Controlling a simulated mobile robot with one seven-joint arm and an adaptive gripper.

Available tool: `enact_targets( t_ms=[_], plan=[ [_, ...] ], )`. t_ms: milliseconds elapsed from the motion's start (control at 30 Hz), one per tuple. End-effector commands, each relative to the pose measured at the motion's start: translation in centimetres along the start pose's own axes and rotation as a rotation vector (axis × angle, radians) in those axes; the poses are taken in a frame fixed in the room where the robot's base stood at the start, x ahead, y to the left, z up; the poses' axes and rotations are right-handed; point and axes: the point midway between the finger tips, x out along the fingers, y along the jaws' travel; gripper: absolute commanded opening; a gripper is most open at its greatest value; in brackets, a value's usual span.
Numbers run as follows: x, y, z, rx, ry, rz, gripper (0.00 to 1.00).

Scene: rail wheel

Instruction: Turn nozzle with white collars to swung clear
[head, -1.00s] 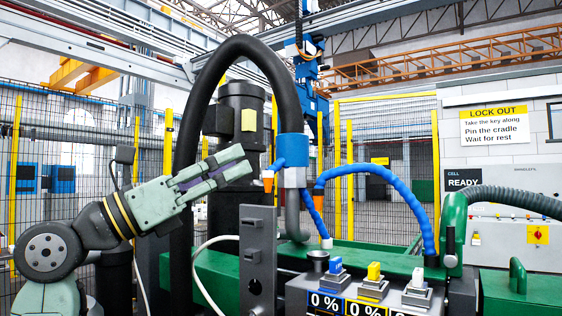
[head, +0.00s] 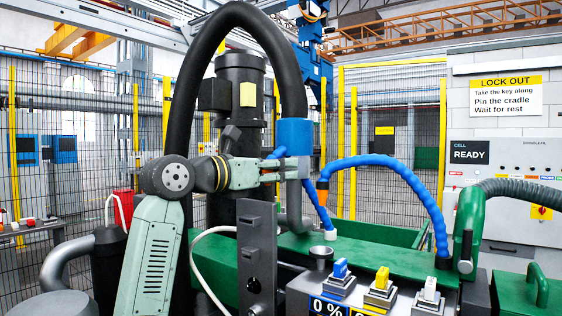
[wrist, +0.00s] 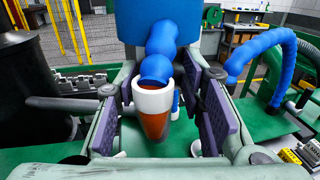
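In the wrist view a nozzle with an orange tip and a white collar (wrist: 153,97) hangs from a short blue segmented hose (wrist: 158,50). My gripper (wrist: 172,112) is open around it, with a dark purple finger pad on each side. The nozzle is closer to the left pad; a gap shows to the right pad. I cannot tell whether the left pad touches. In the head view my gripper (head: 287,170) reaches right to the machine's blue cuff (head: 294,136). The short blue hose (head: 277,153) shows just above the fingers; its nozzle is hidden there.
Another blue hose (head: 385,165) arches at the right, ending in an orange nozzle (head: 323,185) close behind my gripper. A thick black hose (head: 185,110) loops overhead. A grey upright plate (head: 257,260) and coloured switches (head: 381,280) stand in front. A green bed (head: 400,260) lies below.

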Motion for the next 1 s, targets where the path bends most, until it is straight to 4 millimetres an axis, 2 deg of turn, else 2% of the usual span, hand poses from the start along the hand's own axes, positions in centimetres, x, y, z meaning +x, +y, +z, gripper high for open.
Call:
enact_targets(
  t_ms=[133, 400, 933, 1000],
  plan=[
    [0.85, -0.03, 0.05, 0.000, -0.001, -0.001, 0.36],
    [0.94, -0.02, -0.02, 0.000, -0.001, 0.000, 0.36],
    [0.88, 0.04, 0.01, 0.000, -0.002, 0.001, 0.01],
    [0.87, 0.06, 0.01, 0.000, -0.002, 0.002, 0.00]
  ],
)
